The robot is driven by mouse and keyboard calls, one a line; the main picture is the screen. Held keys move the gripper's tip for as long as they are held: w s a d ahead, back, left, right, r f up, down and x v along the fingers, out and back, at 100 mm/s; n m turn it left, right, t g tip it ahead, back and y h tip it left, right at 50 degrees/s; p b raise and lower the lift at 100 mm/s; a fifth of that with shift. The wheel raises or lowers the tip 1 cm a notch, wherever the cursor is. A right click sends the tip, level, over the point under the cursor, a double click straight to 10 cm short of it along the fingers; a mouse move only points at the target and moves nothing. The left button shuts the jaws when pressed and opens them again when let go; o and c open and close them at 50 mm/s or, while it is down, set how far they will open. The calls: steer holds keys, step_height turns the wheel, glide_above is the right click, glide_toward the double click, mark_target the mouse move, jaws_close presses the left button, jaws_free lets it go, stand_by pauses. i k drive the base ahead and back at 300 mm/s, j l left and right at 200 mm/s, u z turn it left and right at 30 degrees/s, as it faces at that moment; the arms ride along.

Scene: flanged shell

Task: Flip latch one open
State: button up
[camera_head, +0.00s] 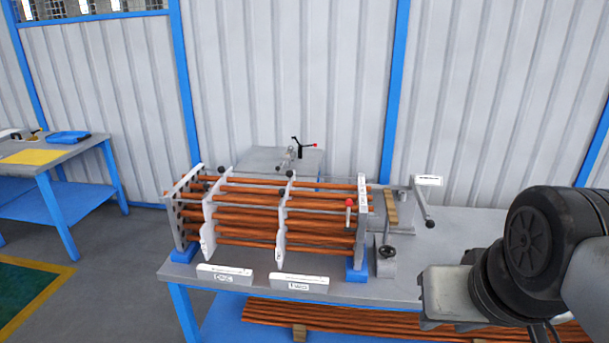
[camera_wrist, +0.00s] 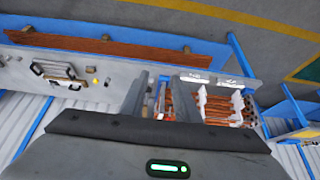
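A tube bundle of copper-coloured rods (camera_head: 250,215) passes through grey plates on the bench in the head view. It also shows right of centre in the wrist view (camera_wrist: 185,108). A lever with a red knob (camera_head: 349,204) stands upright at its right end. Several dark ball knobs (camera_head: 291,173) sit along the top. I cannot tell which part is latch one. My gripper's grey body (camera_head: 448,293) is at the right, apart from the bundle. In the wrist view, grey finger-like parts (camera_wrist: 150,95) show above the gripper body; their gap is unclear.
Two labelled blocks (camera_head: 225,273) (camera_head: 299,282) lie along the bench's front edge. Spare rods (camera_head: 390,318) lie on the lower shelf. Bare benchtop (camera_head: 455,240) shows at the right.

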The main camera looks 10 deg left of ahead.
mark_target(207, 187)
steer(key=i+j, duration=0.1)
steer(key=j, duration=1.75)
steer(key=i, duration=0.1)
steer(key=u, duration=0.05)
